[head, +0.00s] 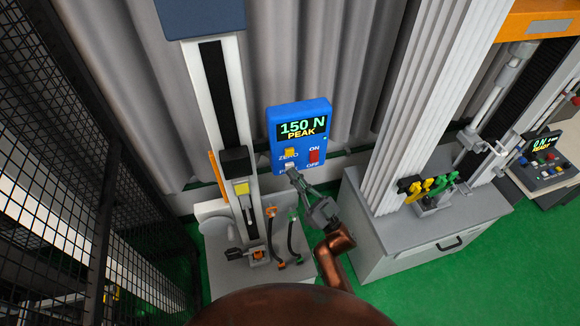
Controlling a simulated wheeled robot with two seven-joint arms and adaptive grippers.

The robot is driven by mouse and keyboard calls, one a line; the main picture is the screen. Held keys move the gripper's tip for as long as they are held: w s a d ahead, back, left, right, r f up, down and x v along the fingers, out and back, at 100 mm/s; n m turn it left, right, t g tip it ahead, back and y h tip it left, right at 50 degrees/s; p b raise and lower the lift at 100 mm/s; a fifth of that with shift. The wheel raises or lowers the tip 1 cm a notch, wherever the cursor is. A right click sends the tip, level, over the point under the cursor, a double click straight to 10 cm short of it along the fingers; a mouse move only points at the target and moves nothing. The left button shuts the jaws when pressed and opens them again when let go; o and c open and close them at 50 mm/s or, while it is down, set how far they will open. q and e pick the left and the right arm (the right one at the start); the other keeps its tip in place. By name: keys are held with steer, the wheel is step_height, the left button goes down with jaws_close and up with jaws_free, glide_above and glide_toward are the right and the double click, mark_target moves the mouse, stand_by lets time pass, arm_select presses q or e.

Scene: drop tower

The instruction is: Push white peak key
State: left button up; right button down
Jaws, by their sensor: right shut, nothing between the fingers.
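The blue force gauge (298,112) faces me in the middle of the head view. Its display (302,128) reads "150 N PEAK". The white peak key (291,166) sits at the lower left of its face, below the yellow ZERO key (291,152). The red ON/OFF switch (314,156) is to the right. My right gripper (293,174) is shut and empty, its fingertips at the lower edge of the white key and covering part of its label. I cannot tell whether they touch the key. My left gripper is not in view.
A drop tower (228,95) with a black rail stands left of the gauge on a grey base, with cables (292,240) beside it. A black mesh fence (75,150) is at the left. A grey cabinet (390,248) stands at the right.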

steer(key=shift+s+d, duration=0.15)
steer(key=shift+s, duration=0.35)
steer(key=s+p, duration=0.1)
steer(key=s+d, duration=0.1)
steer(key=s, duration=0.1)
steer(key=s+p, duration=0.1)
steer(key=shift+s+d+p, duration=0.3)
steer(key=shift+s, duration=0.05)
stand_by(0.7)
